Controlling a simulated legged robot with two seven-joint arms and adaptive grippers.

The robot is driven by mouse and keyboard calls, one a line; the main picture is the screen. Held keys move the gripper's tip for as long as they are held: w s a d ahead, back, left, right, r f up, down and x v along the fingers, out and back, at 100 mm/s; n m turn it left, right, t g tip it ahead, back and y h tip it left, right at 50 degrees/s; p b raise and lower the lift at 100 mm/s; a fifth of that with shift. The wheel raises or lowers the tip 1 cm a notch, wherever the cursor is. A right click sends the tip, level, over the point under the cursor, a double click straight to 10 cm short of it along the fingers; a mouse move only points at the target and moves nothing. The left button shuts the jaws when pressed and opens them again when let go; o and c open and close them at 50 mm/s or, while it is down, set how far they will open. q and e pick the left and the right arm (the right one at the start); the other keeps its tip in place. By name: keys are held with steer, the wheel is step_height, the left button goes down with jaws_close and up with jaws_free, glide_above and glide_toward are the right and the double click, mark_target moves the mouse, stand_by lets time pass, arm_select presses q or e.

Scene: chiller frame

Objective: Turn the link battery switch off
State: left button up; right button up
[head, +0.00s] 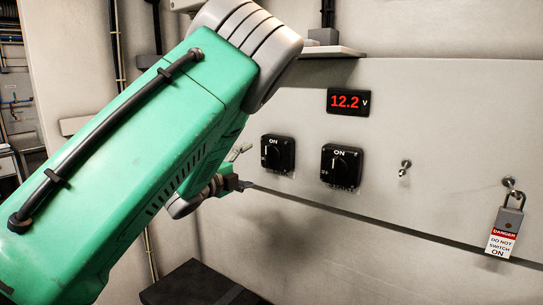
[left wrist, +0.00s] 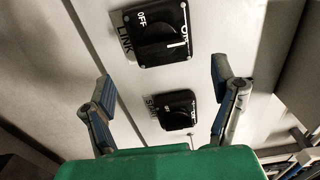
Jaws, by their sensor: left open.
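The link battery switch (left wrist: 158,32) is a black rotary switch on the pale panel in the left wrist view, marked LINK, OFF and ON. A white line shows on its ON side. By the layout, it is the left switch (head: 278,153) in the head view, where its name cannot be read. My left gripper (left wrist: 162,80) is open and empty, its fingers spread wide short of the switches, apart from them. In the head view the left gripper (head: 238,172) is partly hidden behind my green arm, left of the switch. My right gripper is not in view.
A second black switch (head: 341,166), marked START in the left wrist view (left wrist: 177,110), sits beside it. A red 12.2 V display (head: 348,102) is above. A bare peg (head: 404,168) and a padlock with a danger tag (head: 505,228) are at right. A shelf (head: 325,51) juts out above.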

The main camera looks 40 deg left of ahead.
mark_target(266, 158)
arm_select(q)
steer(key=w, duration=0.6)
steer(key=w+a+p, duration=0.1)
steer(key=w, duration=0.2)
steer(key=shift+w, duration=0.4)
steer(key=shift+c, duration=0.4)
steer(key=c, duration=1.1)
